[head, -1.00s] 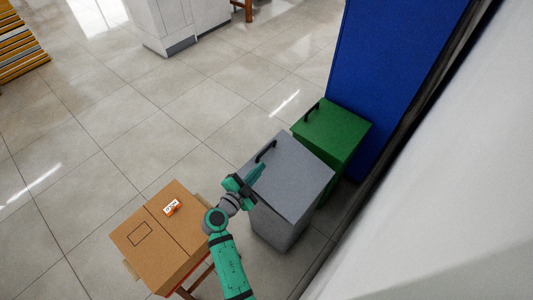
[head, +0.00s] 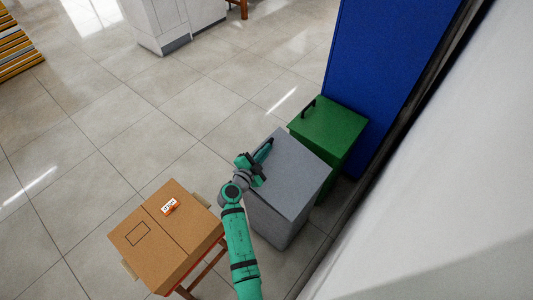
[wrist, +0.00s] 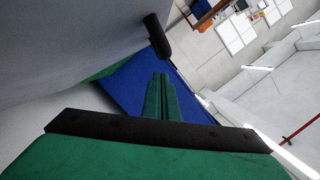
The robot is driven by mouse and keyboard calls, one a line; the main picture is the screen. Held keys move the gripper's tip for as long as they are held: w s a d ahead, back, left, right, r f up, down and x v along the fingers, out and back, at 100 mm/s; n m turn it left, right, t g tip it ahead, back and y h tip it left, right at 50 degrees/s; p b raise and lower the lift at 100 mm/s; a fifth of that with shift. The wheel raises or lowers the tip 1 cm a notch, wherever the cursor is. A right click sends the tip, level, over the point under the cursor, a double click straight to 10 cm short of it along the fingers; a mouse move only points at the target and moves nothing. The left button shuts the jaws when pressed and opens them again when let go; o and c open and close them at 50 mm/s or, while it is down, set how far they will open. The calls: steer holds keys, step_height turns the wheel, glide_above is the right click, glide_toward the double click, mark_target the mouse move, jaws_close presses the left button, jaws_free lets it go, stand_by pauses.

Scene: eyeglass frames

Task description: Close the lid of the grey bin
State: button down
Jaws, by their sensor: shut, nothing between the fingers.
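The grey bin (head: 275,222) stands right of my arm in the head view. Its lid (head: 296,172) lies across the top; I cannot tell whether a gap is left under it. The black lid handle is at the lid's far left edge, partly hidden by my gripper in the head view. In the wrist view the handle (wrist: 157,36) sticks out from the grey lid surface (wrist: 70,45), beyond my fingertips. My gripper (head: 263,152) is at the lid's left edge, close to the handle. Its green fingers (wrist: 161,76) are shut together and empty; contact with the lid is unclear.
A green bin (head: 328,126) stands behind the grey one, beside a blue panel (head: 385,75). A cardboard box (head: 166,236) on a stand is left of my arm, with a small orange-and-white item (head: 170,207) on top. A pale wall is at the right. The tiled floor at left is open.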

steer(key=shift+w+a+f, duration=0.3)
steer(key=shift+a+f, duration=0.15)
steer(key=f, duration=0.2)
steer(key=w+a+f+n, duration=0.1)
steer(key=f, duration=0.1)
steer(key=f+n, duration=0.1)
steer(key=f, duration=0.1)
steer(key=shift+w+a+g, duration=0.2)
steer(key=shift+a+g, duration=0.15)
steer(key=shift+g, duration=0.05)
steer(key=shift+r, duration=0.1)
steer(key=r, duration=0.1)
steer(key=s+d+r, duration=0.1)
steer(key=d+r, duration=0.1)
steer(key=shift+s+r, duration=0.25)
steer(key=v, duration=1)
steer(key=shift+a+f, duration=0.2)
steer(key=shift+f, duration=0.05)
